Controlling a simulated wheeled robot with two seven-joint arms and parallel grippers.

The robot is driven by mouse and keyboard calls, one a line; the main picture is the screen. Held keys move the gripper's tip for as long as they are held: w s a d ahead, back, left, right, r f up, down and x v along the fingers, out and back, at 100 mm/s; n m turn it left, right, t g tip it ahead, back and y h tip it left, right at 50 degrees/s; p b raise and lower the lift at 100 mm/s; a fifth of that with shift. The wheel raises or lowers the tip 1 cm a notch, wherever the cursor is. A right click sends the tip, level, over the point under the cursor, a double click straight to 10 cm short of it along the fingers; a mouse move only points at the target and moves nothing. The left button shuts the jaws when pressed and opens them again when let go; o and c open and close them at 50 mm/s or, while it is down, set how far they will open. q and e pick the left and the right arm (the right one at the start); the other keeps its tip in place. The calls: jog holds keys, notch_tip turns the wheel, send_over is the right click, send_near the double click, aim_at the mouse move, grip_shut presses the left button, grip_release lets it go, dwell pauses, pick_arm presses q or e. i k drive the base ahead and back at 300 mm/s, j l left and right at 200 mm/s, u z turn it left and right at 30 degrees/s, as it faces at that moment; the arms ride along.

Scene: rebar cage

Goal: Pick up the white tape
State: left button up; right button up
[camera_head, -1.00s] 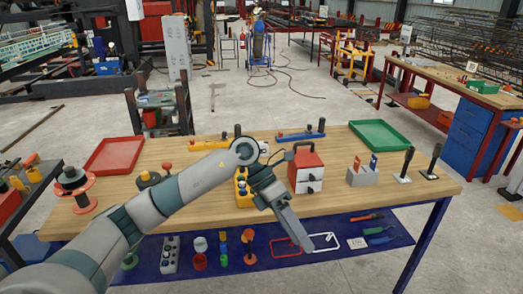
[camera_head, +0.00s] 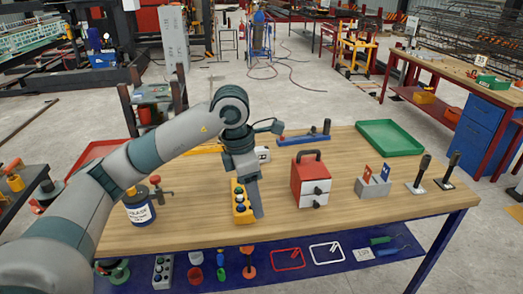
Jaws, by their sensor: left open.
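A small white roll, likely the white tape (camera_head: 195,258), lies on the blue mat (camera_head: 335,265) below the front edge of the wooden table. A red roll (camera_head: 196,274) is right in front of it. My left gripper (camera_head: 258,208) points down over the tabletop, well above and to the right of the white roll, and holds nothing that I can see. It overlaps the right side of a yellow button box (camera_head: 238,210); whether they touch I cannot tell. My right gripper is out of view.
The wooden table (camera_head: 330,226) overhangs the mat. On it are a red drawer box (camera_head: 310,180), a grey holder (camera_head: 373,187), two dark-handled tools, a green tray (camera_head: 390,138) and a labelled can (camera_head: 139,206). A grey button box (camera_head: 162,272) lies left of the rolls.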

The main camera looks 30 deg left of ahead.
aim_at(263, 153)
jog(key=i+j, duration=1.1)
jog(key=i, duration=0.25)
